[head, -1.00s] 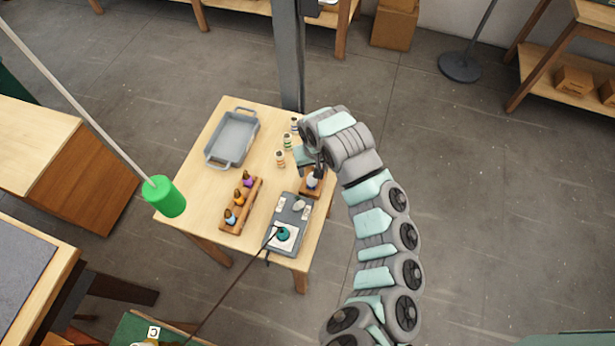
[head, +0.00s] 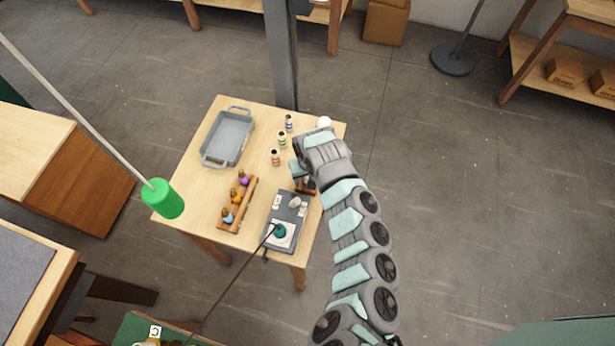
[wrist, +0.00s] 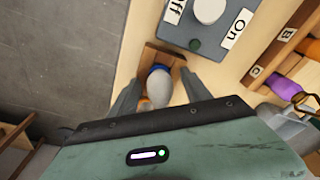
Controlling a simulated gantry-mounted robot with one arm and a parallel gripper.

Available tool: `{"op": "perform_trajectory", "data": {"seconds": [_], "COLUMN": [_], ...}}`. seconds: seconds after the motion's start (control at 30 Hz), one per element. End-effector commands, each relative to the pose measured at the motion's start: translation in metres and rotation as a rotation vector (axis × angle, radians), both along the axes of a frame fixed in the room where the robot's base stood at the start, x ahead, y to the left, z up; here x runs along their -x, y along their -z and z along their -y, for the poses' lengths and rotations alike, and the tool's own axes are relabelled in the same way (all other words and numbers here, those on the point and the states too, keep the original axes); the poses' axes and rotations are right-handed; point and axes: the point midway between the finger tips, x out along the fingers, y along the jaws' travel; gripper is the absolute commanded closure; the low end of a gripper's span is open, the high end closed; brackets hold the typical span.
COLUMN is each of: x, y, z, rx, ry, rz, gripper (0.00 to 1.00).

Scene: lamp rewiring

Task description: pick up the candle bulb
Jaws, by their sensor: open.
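A pale, elongated bulb with a blue collar, which fits the candle bulb (wrist: 159,88), sits on a small wooden block (wrist: 163,57) in the wrist view. My gripper (wrist: 160,79) is open, with one finger on each side of the bulb. I cannot tell whether either finger touches it. In the head view, my gripper (head: 304,172) is over the right side of the table, at the wooden block (head: 306,187). My arm and gripper hide most of the bulb there.
A grey switch box (head: 285,207) with On and Off labels stands beside the block. A wooden rack (head: 250,190) holds several coloured bulbs. Small bottles (head: 282,140), a white globe (head: 324,122) and a grey tray (head: 209,150) stand farther back. A green cylinder (head: 162,198) hangs at left.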

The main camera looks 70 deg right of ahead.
Motion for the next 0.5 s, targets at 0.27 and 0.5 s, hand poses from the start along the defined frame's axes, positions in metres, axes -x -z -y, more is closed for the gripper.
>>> {"op": "perform_trajectory", "data": {"seconds": [0.27, 0.5], "x": [0.0000, 0.0001], "y": [-0.0002, -0.0002], "z": [0.0001, 0.0002], "rx": [0.000, 0.000], "ry": [0.000, 0.001], "rz": [0.000, 0.000], "gripper": [0.55, 0.75]}}
